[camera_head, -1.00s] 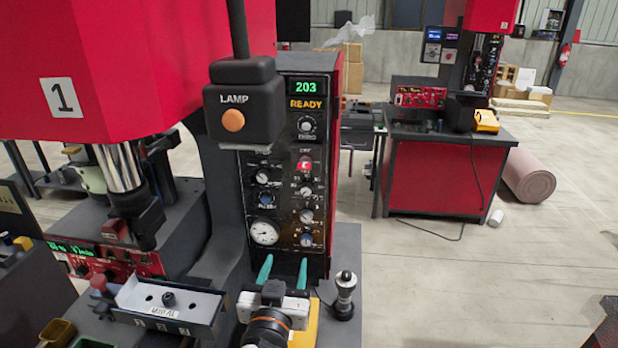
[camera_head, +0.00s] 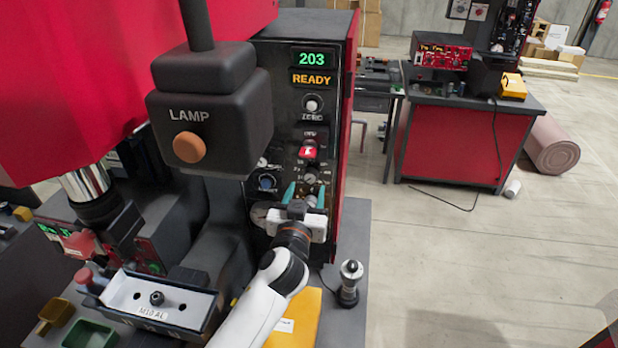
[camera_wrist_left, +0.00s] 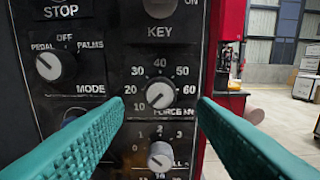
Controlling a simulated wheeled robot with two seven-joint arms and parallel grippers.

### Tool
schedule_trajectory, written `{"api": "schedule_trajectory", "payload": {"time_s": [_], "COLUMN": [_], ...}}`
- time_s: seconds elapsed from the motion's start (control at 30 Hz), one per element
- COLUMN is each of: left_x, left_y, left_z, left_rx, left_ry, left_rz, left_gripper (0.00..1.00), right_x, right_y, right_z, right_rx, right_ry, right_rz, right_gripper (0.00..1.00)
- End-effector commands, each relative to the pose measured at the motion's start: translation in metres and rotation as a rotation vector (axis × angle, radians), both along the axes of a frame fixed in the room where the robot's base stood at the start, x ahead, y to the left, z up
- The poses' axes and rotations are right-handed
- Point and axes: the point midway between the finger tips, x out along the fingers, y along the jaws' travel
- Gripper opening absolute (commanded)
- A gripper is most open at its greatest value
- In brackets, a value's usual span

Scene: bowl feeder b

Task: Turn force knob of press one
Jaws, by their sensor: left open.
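The force knob is a small silvery knob (camera_wrist_left: 160,94) on the black panel (camera_wrist_left: 110,130), under the word KEY and above a "FORCE kN" label. A scale from 10 to 60 rings it, and its pointer looks turned to the lower left, near 10. In the head view the knob (camera_head: 310,178) is small, just above my left fingertips. My left gripper (camera_head: 305,190) has teal fingers and is open and empty. In the wrist view its fingers (camera_wrist_left: 160,103) stand on either side of the knob, apart from it. My right gripper is not in view.
A hanging LAMP box (camera_head: 210,110) with an orange button hides the panel's left part. A mode knob (camera_wrist_left: 55,66) and a lower knob (camera_wrist_left: 160,156) sit nearby. A small upright gauge (camera_head: 349,283) stands on the table to the right. A red workbench (camera_head: 460,145) is behind.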

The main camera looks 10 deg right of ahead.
Motion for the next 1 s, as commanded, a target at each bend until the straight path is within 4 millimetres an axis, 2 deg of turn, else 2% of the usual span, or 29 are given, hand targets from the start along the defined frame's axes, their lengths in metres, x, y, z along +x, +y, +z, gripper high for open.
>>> {"api": "schedule_trajectory", "payload": {"time_s": [0.1, 0.23, 0.67, 0.93, 1.0], "left_x": [0.017, 0.029, 0.035, 0.035, 0.035], "left_y": [-0.007, -0.012, -0.015, -0.015, -0.015], "left_z": [0.001, 0.001, 0.000, 0.000, -0.001], "left_rx": [0.003, 0.001, 0.000, 0.000, 0.001], "left_ry": [-0.001, -0.002, 0.000, 0.000, 0.000], "left_rz": [0.000, 0.000, -0.001, -0.001, -0.001], "left_gripper": [0.52, 0.52, 0.52, 0.08, 0.07], "right_x": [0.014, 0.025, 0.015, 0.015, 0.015], "right_y": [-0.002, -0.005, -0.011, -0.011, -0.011], "right_z": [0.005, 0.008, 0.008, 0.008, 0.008], "right_rx": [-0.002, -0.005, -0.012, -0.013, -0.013], "right_ry": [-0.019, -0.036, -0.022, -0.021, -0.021], "right_rz": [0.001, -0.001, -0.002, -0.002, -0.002], "right_gripper": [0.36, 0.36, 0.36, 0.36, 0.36]}}
